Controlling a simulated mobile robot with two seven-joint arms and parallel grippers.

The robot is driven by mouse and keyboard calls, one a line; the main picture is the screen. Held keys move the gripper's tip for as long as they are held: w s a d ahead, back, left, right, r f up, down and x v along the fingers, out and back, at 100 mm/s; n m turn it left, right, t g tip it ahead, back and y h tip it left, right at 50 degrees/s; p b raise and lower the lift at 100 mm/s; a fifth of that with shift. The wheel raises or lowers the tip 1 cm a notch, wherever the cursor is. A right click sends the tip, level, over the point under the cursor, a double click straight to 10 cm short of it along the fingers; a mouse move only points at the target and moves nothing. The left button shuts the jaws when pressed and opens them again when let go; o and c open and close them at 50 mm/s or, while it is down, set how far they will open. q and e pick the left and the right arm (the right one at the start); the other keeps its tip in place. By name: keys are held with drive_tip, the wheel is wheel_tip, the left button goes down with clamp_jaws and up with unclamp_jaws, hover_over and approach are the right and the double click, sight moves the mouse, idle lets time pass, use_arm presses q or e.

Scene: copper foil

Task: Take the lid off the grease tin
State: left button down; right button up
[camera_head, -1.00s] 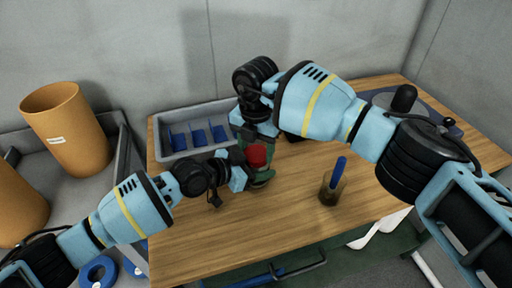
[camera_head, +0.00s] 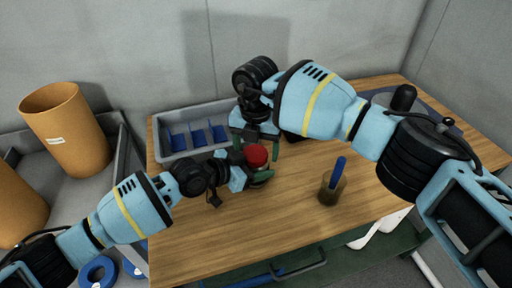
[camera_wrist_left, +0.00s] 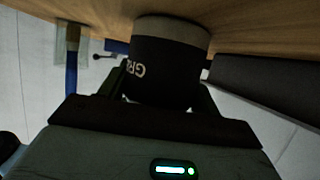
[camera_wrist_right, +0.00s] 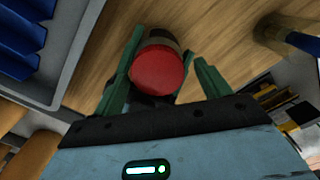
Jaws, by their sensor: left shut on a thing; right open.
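The grease tin has a dark body with part of a "GR" label in the left wrist view (camera_wrist_left: 165,70). Its red lid (camera_head: 256,155) sits on top, and the lid also shows in the right wrist view (camera_wrist_right: 157,70). My left gripper (camera_head: 260,176) is shut on the tin's body from the left side. My right gripper (camera_wrist_right: 168,75) is open above the tin, with one green finger on each side of the red lid and a visible gap at the right finger. Whether the tin's base touches the table cannot be told.
A grey bin with blue dividers (camera_head: 157,133) stands at the back left of the wooden table (camera_head: 240,235). A cup (camera_head: 328,190) with a blue-handled tool stands to the right. A dark mat (camera_head: 436,104) with a black-knobbed object lies far right. The front table area is clear.

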use_arm(q)
drive_tip(key=shift+d, duration=0.1)
use_arm(e)
drive_tip(key=shift+a+r, duration=0.1)
drive_tip(key=shift+r, duration=2.2)
drive_tip(key=shift+r+m, duration=1.1)
drive_tip(key=shift+r, duration=0.6)
drive_tip(key=shift+c, duration=0.4)
drive_tip(key=shift+f, duration=4.05)
drive_tip(key=shift+c, duration=0.4)
drive_tip(key=c, duration=0.9)
drive_tip(key=o, duration=1.1)
drive_tip(key=shift+c, duration=0.2)
drive_tip(key=shift+r, duration=0.15)
